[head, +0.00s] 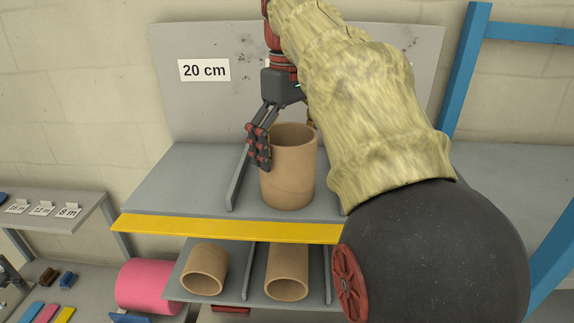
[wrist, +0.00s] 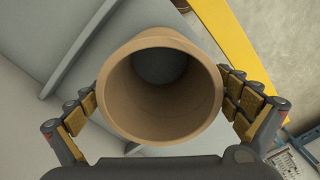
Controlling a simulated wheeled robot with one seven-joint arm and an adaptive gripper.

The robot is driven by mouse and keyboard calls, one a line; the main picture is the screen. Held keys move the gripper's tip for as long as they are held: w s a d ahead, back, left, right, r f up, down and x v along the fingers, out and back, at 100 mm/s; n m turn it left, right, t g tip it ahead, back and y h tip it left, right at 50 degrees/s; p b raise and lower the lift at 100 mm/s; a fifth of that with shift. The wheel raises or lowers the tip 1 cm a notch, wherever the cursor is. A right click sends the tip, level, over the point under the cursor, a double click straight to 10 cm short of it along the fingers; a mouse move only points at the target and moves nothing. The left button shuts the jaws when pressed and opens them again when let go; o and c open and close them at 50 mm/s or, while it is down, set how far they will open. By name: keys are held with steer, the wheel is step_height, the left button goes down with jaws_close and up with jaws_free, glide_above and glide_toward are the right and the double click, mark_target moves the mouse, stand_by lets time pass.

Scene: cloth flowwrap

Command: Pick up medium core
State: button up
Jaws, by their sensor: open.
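A brown cardboard core (head: 288,175) stands upright on the upper grey shelf; the wrist view looks down into its open top (wrist: 162,90). Nothing on it marks it as medium. My gripper (head: 282,138) is open around its upper part. In the wrist view my gripper (wrist: 160,108) has one finger on each side of the core, the right one close to its wall. Whether either finger touches cannot be told. In the head view the far finger is mostly hidden. Two more brown cores, a left one (head: 205,270) and a right one (head: 287,272), lie on the lower shelf.
The upper shelf (head: 185,185) has a raised divider (head: 238,182) left of the core and a yellow front edge (head: 225,229). A "20 cm" sign (head: 204,70) is on the back panel. A pink roll (head: 150,285) lies lower left. A blue frame (head: 465,70) stands right.

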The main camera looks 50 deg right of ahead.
steer(key=shift+f, duration=0.55)
steer(key=shift+c, duration=0.4)
steer(key=c, duration=1.1)
steer(key=shift+c, duration=0.3)
